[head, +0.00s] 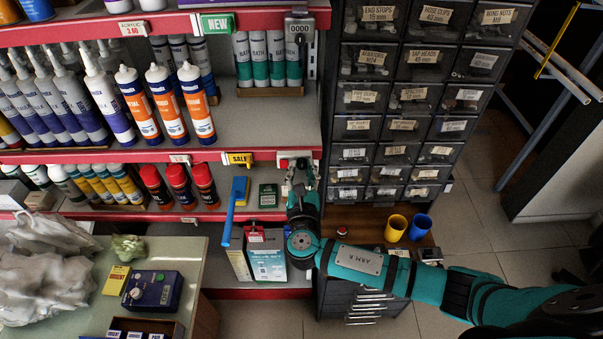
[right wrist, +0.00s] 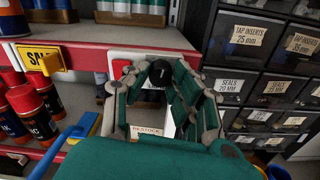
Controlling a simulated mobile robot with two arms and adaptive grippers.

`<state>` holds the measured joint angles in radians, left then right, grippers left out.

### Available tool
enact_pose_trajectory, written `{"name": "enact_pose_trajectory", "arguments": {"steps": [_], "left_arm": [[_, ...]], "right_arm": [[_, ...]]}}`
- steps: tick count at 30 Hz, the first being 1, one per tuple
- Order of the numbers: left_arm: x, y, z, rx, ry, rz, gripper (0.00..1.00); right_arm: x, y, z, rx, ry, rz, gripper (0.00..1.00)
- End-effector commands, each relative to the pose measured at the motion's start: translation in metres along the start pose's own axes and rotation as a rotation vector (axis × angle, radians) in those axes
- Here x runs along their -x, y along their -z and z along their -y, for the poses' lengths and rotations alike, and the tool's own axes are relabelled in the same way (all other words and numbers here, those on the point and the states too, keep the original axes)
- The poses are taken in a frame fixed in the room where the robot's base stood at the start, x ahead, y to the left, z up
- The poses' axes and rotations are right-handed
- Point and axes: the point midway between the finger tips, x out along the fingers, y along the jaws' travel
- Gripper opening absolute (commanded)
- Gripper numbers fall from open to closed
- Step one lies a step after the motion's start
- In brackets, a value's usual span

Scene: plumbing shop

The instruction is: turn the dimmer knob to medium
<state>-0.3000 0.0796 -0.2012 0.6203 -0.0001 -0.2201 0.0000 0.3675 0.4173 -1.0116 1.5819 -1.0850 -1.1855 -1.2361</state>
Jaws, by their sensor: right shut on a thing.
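A black knob (right wrist: 161,70) with a small white mark is on a white plate at the red shelf edge. In the right wrist view my right gripper (right wrist: 160,85) has its fingers on both sides of the knob and is shut on it. In the head view my right gripper (head: 299,177) is at the front of the shelf and hides most of the knob. The mark points roughly upward; I cannot read a setting scale. My left gripper is not in view.
A red button (right wrist: 121,68) sits left of the knob. Spray cans (head: 178,185) stand further left, and labelled drawers (head: 352,154) are close on the right. A blue box with a white dial (head: 152,290) stands on the counter. Yellow and blue cups (head: 396,227) stand below right.

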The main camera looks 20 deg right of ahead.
Motion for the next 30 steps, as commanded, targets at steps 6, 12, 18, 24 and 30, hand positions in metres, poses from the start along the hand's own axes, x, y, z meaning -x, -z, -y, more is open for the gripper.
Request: {"name": "enact_pose_trajectory", "arguments": {"steps": [6, 12, 18, 24, 30], "left_arm": [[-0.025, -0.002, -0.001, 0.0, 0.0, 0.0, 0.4], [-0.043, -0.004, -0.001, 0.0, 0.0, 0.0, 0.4], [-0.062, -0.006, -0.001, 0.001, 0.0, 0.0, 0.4], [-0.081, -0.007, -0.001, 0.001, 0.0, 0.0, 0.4], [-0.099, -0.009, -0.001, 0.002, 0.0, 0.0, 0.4]], "right_arm": [[0.0, 0.005, 0.002, -0.202, 0.002, 0.002, 0.0], [0.0, 0.005, 0.002, -0.393, 0.002, 0.002, 0.0], [0.0, 0.005, 0.002, -0.584, 0.002, 0.001, 0.0], [0.0, 0.005, 0.002, -0.773, 0.003, 0.002, 0.0], [0.0, 0.005, 0.002, -0.964, 0.002, 0.002, 0.0]]}}
